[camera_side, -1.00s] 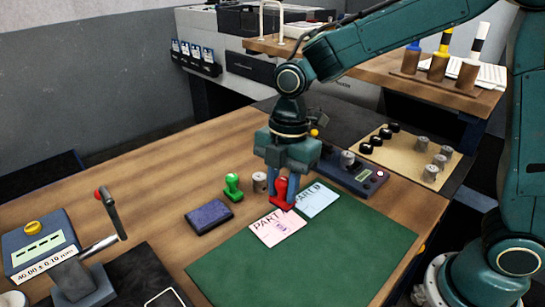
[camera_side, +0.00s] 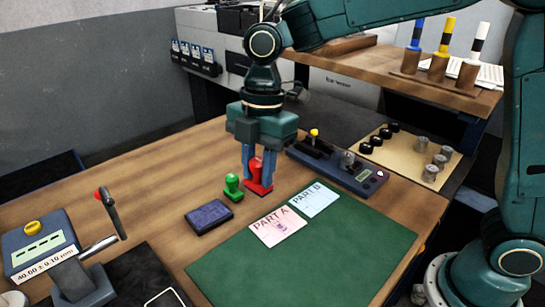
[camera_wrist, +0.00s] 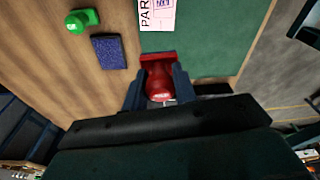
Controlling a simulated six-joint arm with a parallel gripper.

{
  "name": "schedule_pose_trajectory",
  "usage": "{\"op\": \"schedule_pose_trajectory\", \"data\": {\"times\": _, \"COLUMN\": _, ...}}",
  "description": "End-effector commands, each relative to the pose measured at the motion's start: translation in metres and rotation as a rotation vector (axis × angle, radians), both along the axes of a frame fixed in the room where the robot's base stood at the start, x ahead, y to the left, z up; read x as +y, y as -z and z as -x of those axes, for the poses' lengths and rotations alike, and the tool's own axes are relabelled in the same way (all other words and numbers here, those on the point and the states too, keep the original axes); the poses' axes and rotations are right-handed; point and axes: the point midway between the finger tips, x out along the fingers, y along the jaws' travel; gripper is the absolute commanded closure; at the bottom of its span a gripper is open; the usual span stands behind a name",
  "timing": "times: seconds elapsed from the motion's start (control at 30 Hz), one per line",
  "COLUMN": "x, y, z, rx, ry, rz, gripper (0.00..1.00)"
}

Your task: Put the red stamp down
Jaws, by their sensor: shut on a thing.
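The red stamp (camera_side: 256,177) is upright between the fingers of my gripper (camera_side: 259,165). It shows just right of the green stamp (camera_side: 233,188), over the wooden table behind the green mat. I cannot tell for sure whether its base touches the table. In the wrist view the red stamp (camera_wrist: 159,82) sits between both fingertips (camera_wrist: 159,90), which are closed on it. The green stamp (camera_wrist: 80,20) stands apart at the upper left there.
The dark ink pad (camera_side: 209,217) lies in front of the stamps. The Part A card (camera_side: 277,227), with a dark mark, and Part B card (camera_side: 314,198) lie on the green mat (camera_side: 330,250). A dark device with a display (camera_side: 366,176) is to the right.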

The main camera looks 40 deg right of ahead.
Motion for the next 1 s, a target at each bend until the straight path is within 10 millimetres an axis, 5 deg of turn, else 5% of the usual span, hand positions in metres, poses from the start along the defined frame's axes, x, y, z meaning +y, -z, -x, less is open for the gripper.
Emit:
{"op": "schedule_pose_trajectory", "data": {"times": 0.23, "x": 0.027, "y": -0.045, "z": -0.005, "rx": -0.007, "ry": 0.019, "rz": 0.007, "gripper": 0.87}}
{"op": "schedule_pose_trajectory", "data": {"times": 0.5, "x": 0.039, "y": -0.071, "z": -0.005, "rx": -0.012, "ry": 0.031, "rz": 0.023, "gripper": 0.87}}
{"op": "schedule_pose_trajectory", "data": {"times": 0.77, "x": 0.04, "y": -0.072, "z": -0.004, "rx": -0.012, "ry": 0.034, "rz": 0.025, "gripper": 0.87}}
{"op": "schedule_pose_trajectory", "data": {"times": 1.0, "x": 0.04, "y": -0.053, "z": -0.004, "rx": -0.009, "ry": 0.034, "rz": 0.024, "gripper": 0.87}}
